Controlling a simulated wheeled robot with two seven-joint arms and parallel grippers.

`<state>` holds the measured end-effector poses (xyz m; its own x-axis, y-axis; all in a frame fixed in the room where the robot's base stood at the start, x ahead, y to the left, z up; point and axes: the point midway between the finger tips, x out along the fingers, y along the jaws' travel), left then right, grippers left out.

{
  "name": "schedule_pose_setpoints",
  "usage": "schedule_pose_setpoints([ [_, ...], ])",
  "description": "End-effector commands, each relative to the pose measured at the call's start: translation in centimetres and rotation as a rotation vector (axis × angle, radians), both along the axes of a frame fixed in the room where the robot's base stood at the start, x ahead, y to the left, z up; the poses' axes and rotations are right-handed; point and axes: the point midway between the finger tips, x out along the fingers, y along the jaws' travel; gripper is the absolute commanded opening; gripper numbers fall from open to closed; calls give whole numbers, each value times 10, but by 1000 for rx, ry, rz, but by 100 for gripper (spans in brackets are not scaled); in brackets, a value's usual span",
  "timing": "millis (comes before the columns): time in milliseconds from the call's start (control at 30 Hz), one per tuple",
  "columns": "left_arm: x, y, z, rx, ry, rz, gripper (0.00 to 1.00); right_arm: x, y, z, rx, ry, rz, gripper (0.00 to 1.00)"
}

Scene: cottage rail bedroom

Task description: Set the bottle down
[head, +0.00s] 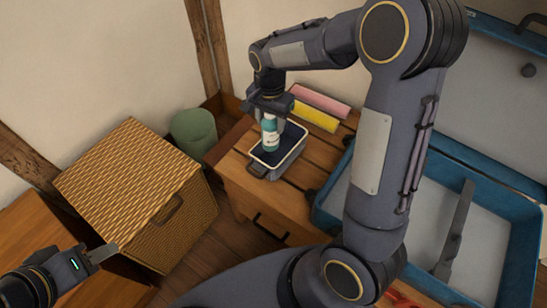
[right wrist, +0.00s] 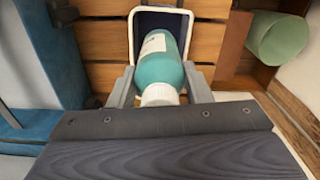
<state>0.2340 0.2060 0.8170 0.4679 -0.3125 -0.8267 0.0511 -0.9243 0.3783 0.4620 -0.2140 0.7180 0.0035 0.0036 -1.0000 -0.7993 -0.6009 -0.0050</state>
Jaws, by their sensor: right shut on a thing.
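A teal bottle (head: 270,134) with a white label and white cap is held from above in the head view. It also shows in the right wrist view (right wrist: 160,66), between the two fingers. My right gripper (head: 268,112) is shut on the bottle near its cap end. The bottle is over a dark-lined tray (head: 291,152) with a pale rim on the wooden cabinet top. I cannot tell whether its base touches the tray. My left gripper (head: 102,252) is at the lower left, beside the wicker chest, away from the bottle; its jaw gap cannot be made out.
A wooden slatted cabinet top (head: 240,162) bears the tray, with a yellow block (head: 315,116) and a pink block (head: 320,100) behind. A wicker chest (head: 130,185) and a green bin (head: 194,133) stand left. A blue-framed case (head: 400,220) lies right.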

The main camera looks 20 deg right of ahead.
Motion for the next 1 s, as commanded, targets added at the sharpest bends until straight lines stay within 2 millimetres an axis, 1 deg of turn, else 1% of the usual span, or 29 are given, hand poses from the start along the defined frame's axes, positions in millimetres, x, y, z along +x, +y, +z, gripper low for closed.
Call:
schedule_pose_setpoints([
  [33, 0, 0, -5, 0, 0, 0, 36, 0, 0, -7, 0, 1, -2, 14],
  [300, 0, 0, -17, 0, 0, 0, 36, -1, 0, -55, 0, 4, -4, 14],
  [533, 0, 0, -21, 0, 0, 0, 36, 0, 0, -73, 1, 1, -6, 14],
  [700, 0, 0, -28, 0, 0, 0, 36, -1, 0, -98, 0, 3, -5, 14],
  [800, 0, 0, -28, 0, 0, 0, 36, 0, 0, -103, 1, -1, -5, 14],
  [1000, 0, 0, -27, 0, 0, 0, 36, 0, 0, -102, 1, -1, -5, 14],
])
